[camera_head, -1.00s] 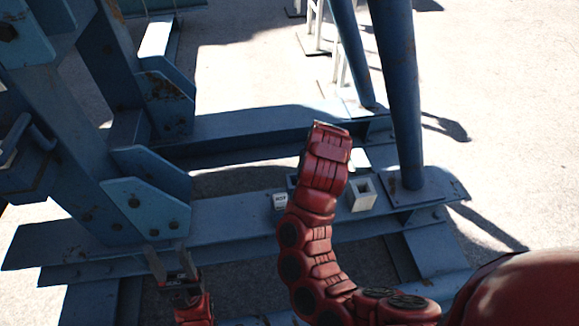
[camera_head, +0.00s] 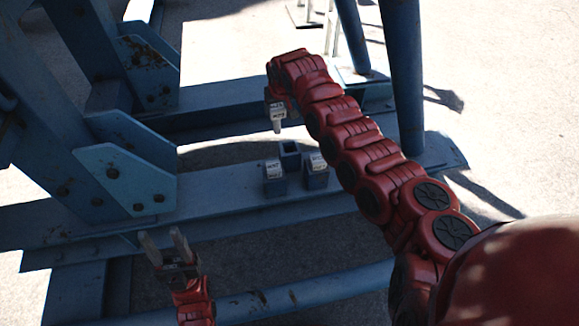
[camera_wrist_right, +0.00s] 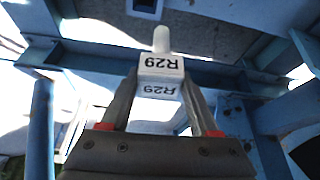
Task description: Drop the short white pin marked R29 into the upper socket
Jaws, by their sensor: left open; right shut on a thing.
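My right gripper (camera_wrist_right: 155,100) is shut on the white pin marked R29 (camera_wrist_right: 160,68). In the head view this pin (camera_head: 277,113) hangs upright, shank down, above and slightly left of the upper socket (camera_head: 290,157), which is open and dark inside. My left gripper (camera_head: 163,251) is open and empty at the lower left, well away from the sockets.
Blue posts (camera_head: 403,80) and bolted plates (camera_head: 125,180) flank the spot.

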